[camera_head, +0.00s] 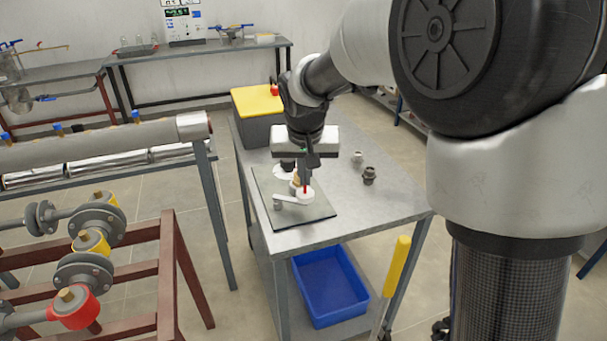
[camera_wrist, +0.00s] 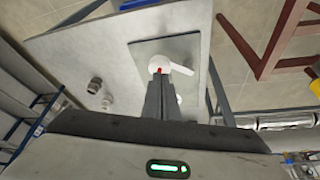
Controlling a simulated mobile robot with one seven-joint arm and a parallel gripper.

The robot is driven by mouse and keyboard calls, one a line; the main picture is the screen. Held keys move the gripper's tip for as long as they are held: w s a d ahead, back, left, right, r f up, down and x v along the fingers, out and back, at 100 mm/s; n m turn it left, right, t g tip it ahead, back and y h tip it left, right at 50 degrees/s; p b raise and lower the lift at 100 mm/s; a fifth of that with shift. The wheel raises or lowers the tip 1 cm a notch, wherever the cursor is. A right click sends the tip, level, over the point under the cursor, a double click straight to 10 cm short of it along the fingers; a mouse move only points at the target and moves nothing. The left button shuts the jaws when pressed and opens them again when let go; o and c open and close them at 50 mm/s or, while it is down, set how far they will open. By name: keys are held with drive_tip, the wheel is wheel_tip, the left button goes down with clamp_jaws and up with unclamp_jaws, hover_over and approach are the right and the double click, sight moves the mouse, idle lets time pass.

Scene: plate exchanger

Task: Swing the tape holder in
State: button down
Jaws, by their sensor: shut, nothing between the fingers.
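The tape holder (camera_head: 292,199) looks like a white arm with a round white disc at its right end, over a dark grey plate (camera_head: 318,212) on the metal table. In the wrist view the tape holder (camera_wrist: 182,69) points right from the disc, just beyond my fingertips. My gripper (camera_head: 305,183) points down over the plate. Its fingers (camera_wrist: 160,78) are together with nothing between them, right at the disc. A small red mark shows at the disc by the tips. I cannot tell whether the fingers touch it. Another white round part (camera_head: 283,171) is partly hidden behind my gripper.
Two small fittings, a dark one (camera_head: 369,175) and a paler one (camera_head: 357,157), stand right of the plate. A grey box with a yellow top (camera_head: 258,100) is at the table's back left. A blue bin (camera_head: 330,287) sits below. The table's right side is mostly clear.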

drive_tip(key=shift+w+d+r+p, duration=0.1)
drive_tip(key=shift+w+d+p, duration=0.2)
drive_tip(key=shift+w, duration=0.25)
drive_tip(key=shift+w+d+p, duration=0.25)
drive_tip(key=shift+w+d, duration=0.05)
drive_tip(key=shift+w, duration=0.2)
drive_tip(key=shift+w+d+n+y+p, duration=0.35)
drive_tip(key=shift+w+n, duration=0.25)
drive_tip(key=shift+n, duration=0.1)
drive_tip(key=shift+w+p, duration=0.45)
drive_tip(key=shift+w, duration=0.7)
drive_tip(key=shift+w+d+r, duration=0.1)
